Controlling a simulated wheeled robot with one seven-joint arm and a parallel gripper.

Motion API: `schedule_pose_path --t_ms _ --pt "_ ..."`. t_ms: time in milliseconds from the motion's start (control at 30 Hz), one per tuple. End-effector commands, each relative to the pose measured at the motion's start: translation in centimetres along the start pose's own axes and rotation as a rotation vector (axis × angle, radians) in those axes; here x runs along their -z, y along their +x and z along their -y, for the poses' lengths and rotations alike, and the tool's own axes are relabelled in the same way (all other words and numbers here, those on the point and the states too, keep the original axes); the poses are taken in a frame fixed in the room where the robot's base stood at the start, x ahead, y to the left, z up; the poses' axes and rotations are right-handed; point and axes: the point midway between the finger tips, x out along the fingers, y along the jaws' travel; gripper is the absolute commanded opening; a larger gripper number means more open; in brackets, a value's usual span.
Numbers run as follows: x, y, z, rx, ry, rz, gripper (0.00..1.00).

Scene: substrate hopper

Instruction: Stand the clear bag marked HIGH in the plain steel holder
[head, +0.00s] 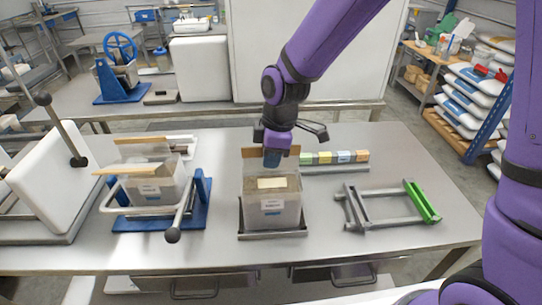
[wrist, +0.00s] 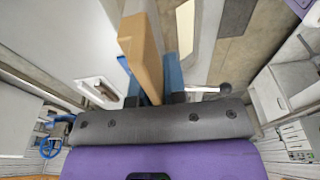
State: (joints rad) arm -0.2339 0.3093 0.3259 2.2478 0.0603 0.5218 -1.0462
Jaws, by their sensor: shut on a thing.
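A clear bag (head: 272,208) with a pale label and a tan top bar (head: 256,153) stands upright at the middle of the steel table. The writing on its label is too small to read. The plain grey steel holder (head: 273,235) shows around its foot; I cannot tell whether the bag rests fully on it. My gripper (head: 272,159) is above the bag, shut on its tan bar. In the wrist view, the blue fingers of my gripper (wrist: 152,78) have the tan bar (wrist: 140,45) between them.
A blue stand (head: 205,217) with a lever holds another clear bag (head: 152,188) at left. An empty steel frame with a green side (head: 422,202) lies at right. Several coloured blocks (head: 335,157) sit on a rail behind. The front right tabletop is clear.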

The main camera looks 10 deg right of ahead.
Motion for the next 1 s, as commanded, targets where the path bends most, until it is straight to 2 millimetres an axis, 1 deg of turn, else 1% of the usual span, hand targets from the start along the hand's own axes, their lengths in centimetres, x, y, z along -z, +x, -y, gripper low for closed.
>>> schedule_pose_path --t_ms 267,1000 --pt "0.1 0.0 -0.1 -0.002 0.000 -0.001 0.00" --pt "-0.1 1.0 -0.1 -0.003 0.000 -0.002 0.00"
